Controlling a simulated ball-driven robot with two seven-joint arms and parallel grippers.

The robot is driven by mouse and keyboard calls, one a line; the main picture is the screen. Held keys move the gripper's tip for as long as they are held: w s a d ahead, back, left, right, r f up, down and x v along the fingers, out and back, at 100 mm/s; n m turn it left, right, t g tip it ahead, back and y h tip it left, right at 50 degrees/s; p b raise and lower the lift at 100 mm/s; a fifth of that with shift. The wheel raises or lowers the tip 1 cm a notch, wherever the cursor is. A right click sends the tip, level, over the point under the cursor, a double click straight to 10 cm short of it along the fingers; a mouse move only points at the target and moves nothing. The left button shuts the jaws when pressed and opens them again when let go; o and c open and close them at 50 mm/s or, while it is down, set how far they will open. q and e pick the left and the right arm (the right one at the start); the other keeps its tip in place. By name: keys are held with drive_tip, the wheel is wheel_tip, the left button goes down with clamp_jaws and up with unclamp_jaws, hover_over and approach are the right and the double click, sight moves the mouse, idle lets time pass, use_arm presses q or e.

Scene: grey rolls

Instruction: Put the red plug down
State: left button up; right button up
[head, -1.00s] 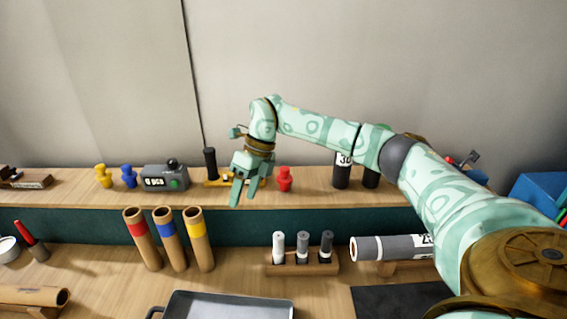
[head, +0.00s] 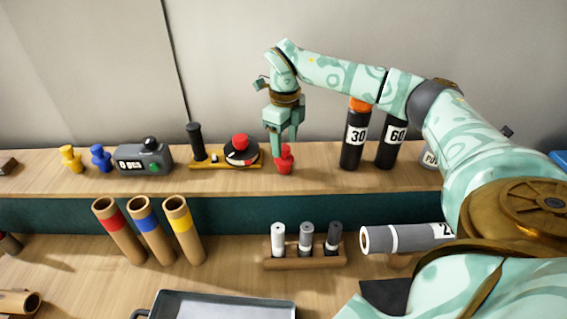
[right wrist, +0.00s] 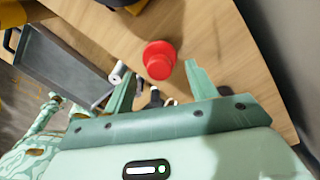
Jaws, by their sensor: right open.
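The red plug (head: 285,161) stands upright on the wooden shelf (head: 325,178), near its front edge. My right gripper (head: 285,147) is open and points down at the plug, with its fingers partly in front of it. In the right wrist view the red plug (right wrist: 158,60) shows just beyond and between the spread fingertips (right wrist: 160,78). Neither finger is seen closed on it. My left gripper is not in view.
Left of the plug stands a yellow-based tool with a red knob (head: 240,141). Further left are a grey counter box (head: 143,160), a blue plug (head: 101,158) and a yellow plug (head: 70,158). Black cylinder 30 (head: 354,140) stands to the right, with bare shelf between.

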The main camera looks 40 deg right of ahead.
sight(284, 158)
wheel_tip(284, 158, down, 7)
drive_tip(key=shift+w+r+b, duration=0.1)
drive_tip(key=shift+r+b, duration=0.1)
drive_tip(key=shift+b, duration=0.45)
drive_tip(key=shift+r, duration=0.1)
drive_tip(key=c, duration=0.8)
